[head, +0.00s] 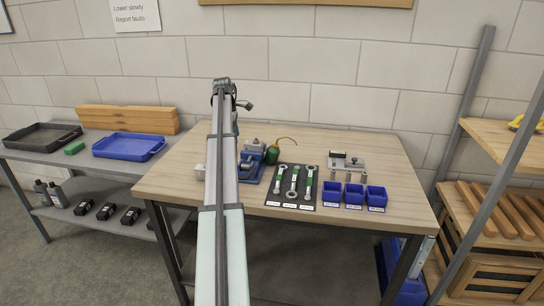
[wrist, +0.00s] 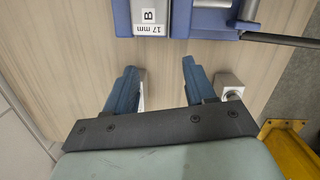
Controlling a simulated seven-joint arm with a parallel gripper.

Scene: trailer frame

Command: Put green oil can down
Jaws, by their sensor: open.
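The green oil can (head: 272,155) stands on the wooden workbench (head: 380,155) in the head view, just right of the blue vise (head: 250,165). Its thin curved spout reaches up and to the right. The can does not show in the wrist view. My gripper (wrist: 160,70) is open in the wrist view, with nothing between its two blue fingers but bare wood below. In the head view my own arm hides the gripper.
A mat of wrenches (head: 292,203) and several blue bins (head: 353,193) lie right of the vise. A small pale block (wrist: 229,86) is close to the right finger. A blue part (wrist: 170,20) labelled "17 mm B" lies beyond the fingertips. The bench's right side has free room.

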